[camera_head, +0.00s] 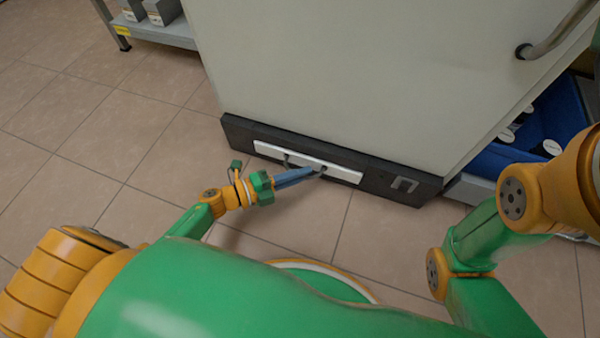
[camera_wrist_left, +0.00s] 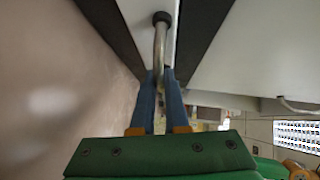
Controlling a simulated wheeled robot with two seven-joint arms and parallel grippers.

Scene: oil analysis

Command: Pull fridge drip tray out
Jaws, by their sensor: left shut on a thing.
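The drip tray (camera_head: 343,174) shows as a white front panel set in the dark base strip (camera_head: 240,132) at the foot of the fridge (camera_head: 340,80). Its front looks about level with the strip; I cannot tell any gap. A curved metal handle (camera_wrist_left: 160,45) stands out from the white panel in the left wrist view. My left gripper (camera_head: 318,171) has its blue fingers shut on this handle, and the fingers (camera_wrist_left: 162,78) lie on both sides of the bar. The fingers hide part of the handle. My right gripper is out of view; only my right arm shows.
A blue crate (camera_head: 567,112) with dark, white-topped items sits on a low shelf right of the fridge. A metal shelf (camera_head: 165,33) with grey boxes stands at the back left. The fridge door handle (camera_head: 560,35) is above. Tiled floor in front and left is free.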

